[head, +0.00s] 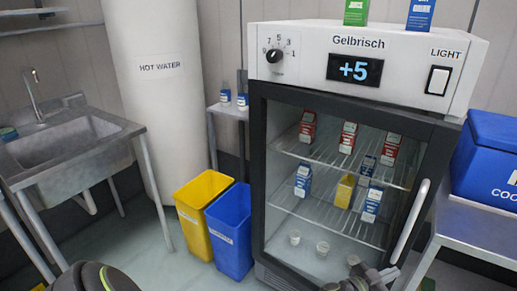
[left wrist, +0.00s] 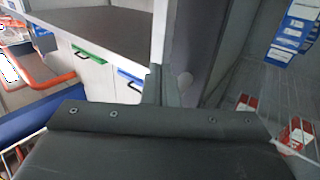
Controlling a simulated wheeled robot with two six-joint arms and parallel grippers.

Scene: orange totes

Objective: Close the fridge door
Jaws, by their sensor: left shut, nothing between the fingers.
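The fridge (head: 290,168) stands at centre right in the head view, with a white control panel showing +5. Its glass door has a dark frame and a pale upright handle (head: 409,222) on the right. The door looks shut or nearly shut; I cannot tell if a small gap is left. My left gripper (head: 357,268) is shut and empty, low in front of the door's lower part. Whether it touches the door is unclear. In the left wrist view its shut fingers (left wrist: 157,85) show beside a grey upright edge. My right gripper is not in view.
Cartons and small cups sit inside the fridge. A yellow bin (head: 197,205) and a blue bin (head: 231,235) stand left of it. A blue cooler (head: 487,160) rests on a metal table at right. A sink (head: 68,140) is at far left. Floor shows between sink and bins.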

